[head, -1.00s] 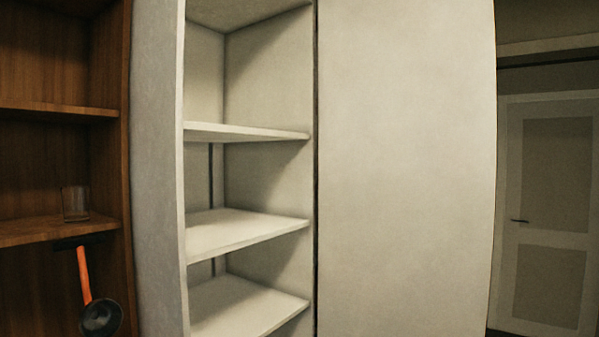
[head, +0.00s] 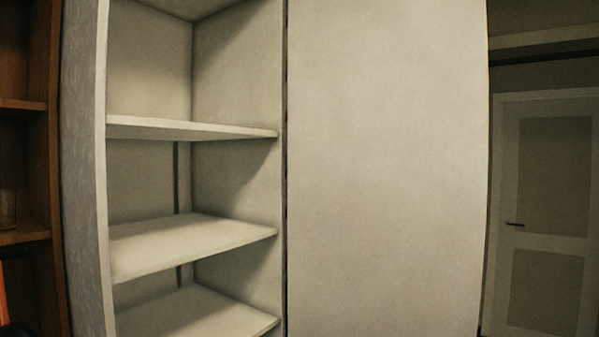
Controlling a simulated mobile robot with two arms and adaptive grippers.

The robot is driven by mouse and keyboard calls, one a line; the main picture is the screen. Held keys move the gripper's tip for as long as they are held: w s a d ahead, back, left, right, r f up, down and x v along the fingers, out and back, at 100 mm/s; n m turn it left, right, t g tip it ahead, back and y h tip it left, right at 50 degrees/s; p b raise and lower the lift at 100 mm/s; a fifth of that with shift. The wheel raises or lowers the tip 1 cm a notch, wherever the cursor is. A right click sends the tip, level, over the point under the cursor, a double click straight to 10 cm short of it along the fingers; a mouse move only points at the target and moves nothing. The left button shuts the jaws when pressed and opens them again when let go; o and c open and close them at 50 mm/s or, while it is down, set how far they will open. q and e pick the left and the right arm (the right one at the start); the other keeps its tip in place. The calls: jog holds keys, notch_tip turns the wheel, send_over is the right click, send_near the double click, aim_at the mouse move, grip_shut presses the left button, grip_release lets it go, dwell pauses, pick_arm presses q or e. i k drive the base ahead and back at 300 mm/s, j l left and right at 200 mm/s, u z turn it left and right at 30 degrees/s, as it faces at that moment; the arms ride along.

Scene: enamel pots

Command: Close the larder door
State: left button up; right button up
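The larder (head: 101,200) stands open in the head view, a pale tall cabinet with several empty shelves (head: 190,240). Its door (head: 385,170) is a plain pale panel, swung open to the right of the shelves. The dark hinge line runs along the door's left edge. No handle shows on the visible face of the door. Neither of my grippers is in view.
A brown wooden shelf unit (head: 52,180) stands at the left edge, with part of a glass (head: 7,208) on it and a bit of an orange handle (head: 3,295) below. A white panelled room door (head: 545,220) with a dark handle is at the far right.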

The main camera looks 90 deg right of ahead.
aim_at(387, 142)
jog(key=k+l, duration=0.15)
jog(key=l, duration=0.15)
jog(key=k+l+z, duration=0.1)
jog(key=l, duration=0.25)
jog(key=k+l, duration=0.25)
jog(key=k+l+z, duration=0.1)
jog(key=l, duration=0.3)
jog(key=k+l, duration=0.2)
jog(key=k+l+z, duration=0.1)
jog(key=l, duration=0.35)
jog(key=k+l, duration=0.15)
jog(key=l, duration=0.2)
jog(key=k+l, duration=0.1)
jog(key=l, duration=0.35)
jog(key=k+l+z, duration=0.1)
jog(key=l, duration=0.35)
jog(key=k+l, duration=0.15)
jog(key=l, duration=0.25)
jog(key=k+l+z, duration=0.15)
jog(key=l, duration=0.3)
jog(key=i, duration=0.05)
